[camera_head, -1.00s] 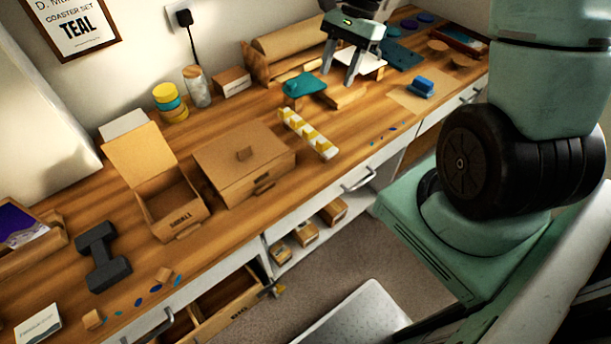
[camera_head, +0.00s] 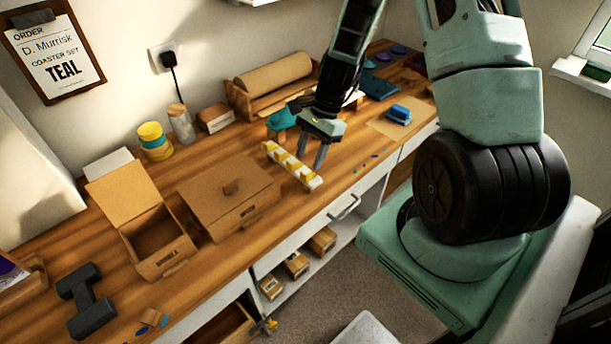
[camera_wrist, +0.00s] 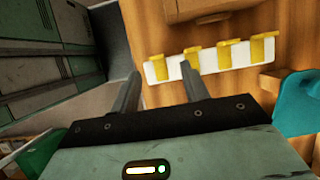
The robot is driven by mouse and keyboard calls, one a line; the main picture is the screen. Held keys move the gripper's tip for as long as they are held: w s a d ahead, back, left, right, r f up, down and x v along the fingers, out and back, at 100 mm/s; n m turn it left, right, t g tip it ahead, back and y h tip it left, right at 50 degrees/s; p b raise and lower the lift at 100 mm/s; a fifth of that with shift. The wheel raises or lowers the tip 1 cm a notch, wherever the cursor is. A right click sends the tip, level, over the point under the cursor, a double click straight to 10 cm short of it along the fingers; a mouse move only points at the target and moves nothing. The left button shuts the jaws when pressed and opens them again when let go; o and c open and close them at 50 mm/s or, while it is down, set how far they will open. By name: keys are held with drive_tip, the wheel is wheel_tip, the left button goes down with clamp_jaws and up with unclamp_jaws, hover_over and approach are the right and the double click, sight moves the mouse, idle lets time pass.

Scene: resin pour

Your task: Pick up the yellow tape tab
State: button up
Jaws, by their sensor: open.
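Several yellow tape tabs stick up from a white strip (camera_head: 313,183) on the wooden bench, in front of the teal piece. In the wrist view the white strip (camera_wrist: 209,63) runs across the upper right. The end yellow tape tab (camera_wrist: 158,68) appears between my fingertips in that picture, beyond them. My gripper (camera_head: 311,156) is open and empty, pointing down over the strip's near right part. In the wrist view my gripper (camera_wrist: 160,70) shows two parted fingers, one overlapping the strip's edge. I cannot tell the height left between fingertips and tabs.
A lidded cardboard box (camera_head: 227,200) and an open box (camera_head: 160,245) stand left of the strip. A teal piece (camera_head: 280,119) is behind it, and a blue block (camera_head: 398,114) is to the right. Small coloured bits lie near the bench's front edge.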

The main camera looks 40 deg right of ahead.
sight(309, 174)
drive_tip(key=x, duration=0.2)
drive_tip(key=p+x, duration=0.1)
drive_tip(key=shift+s+a+f, duration=0.2)
drive_tip(key=shift+a+f, duration=0.05)
drive_tip(key=shift+a, duration=0.1)
drive_tip(key=shift+x, duration=0.75)
drive_tip(key=c, duration=0.9)
